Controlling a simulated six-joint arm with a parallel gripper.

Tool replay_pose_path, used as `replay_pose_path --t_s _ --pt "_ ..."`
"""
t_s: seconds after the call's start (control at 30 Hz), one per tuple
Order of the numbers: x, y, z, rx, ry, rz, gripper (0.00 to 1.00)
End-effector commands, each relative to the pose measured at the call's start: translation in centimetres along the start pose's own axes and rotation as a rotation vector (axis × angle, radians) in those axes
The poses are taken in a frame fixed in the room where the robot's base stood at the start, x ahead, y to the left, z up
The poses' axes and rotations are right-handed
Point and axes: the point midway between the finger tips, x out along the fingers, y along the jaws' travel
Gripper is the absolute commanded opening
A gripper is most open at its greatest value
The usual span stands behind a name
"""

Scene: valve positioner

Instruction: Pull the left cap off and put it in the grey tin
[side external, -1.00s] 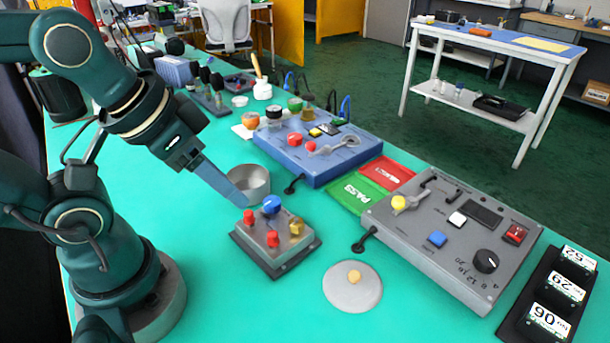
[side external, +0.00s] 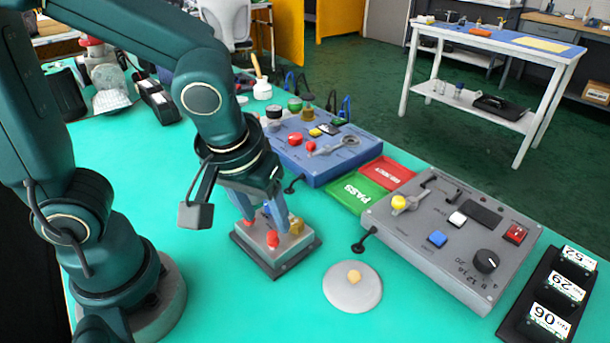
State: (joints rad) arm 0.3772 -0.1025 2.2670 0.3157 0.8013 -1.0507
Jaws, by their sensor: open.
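The valve positioner block (side external: 284,252) sits on its dark base plate on the green table. A red cap (side external: 272,240) stands on its front side, and a brass fitting (side external: 297,227) is at its right. The blue knob (side external: 267,211) shows only partly between my fingers. The other red cap, on the block's left side, is mostly hidden by my left finger. My gripper (side external: 264,222) points down over the block, open, with its fingers spread above the block's top. I cannot tell whether they touch anything. The grey tin is hidden behind my gripper.
A pale round lid with a tan knob (side external: 353,276) lies right of the block. A blue control box (side external: 335,164) stands behind, and a grey control box (side external: 430,270) at right. Green and red mats (side external: 362,192) lie between them. The front table is clear.

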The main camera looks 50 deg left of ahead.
Motion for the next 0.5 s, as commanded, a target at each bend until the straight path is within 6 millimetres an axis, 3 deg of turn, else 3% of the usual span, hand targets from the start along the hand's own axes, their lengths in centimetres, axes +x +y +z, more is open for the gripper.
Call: replay_pose_path --t_s 0.3,0.5 --pt "3.4 -0.1 0.1 0.002 -0.002 -0.004 0.57" --pt "4.7 -0.1 0.1 0.002 -0.002 -0.001 0.57"
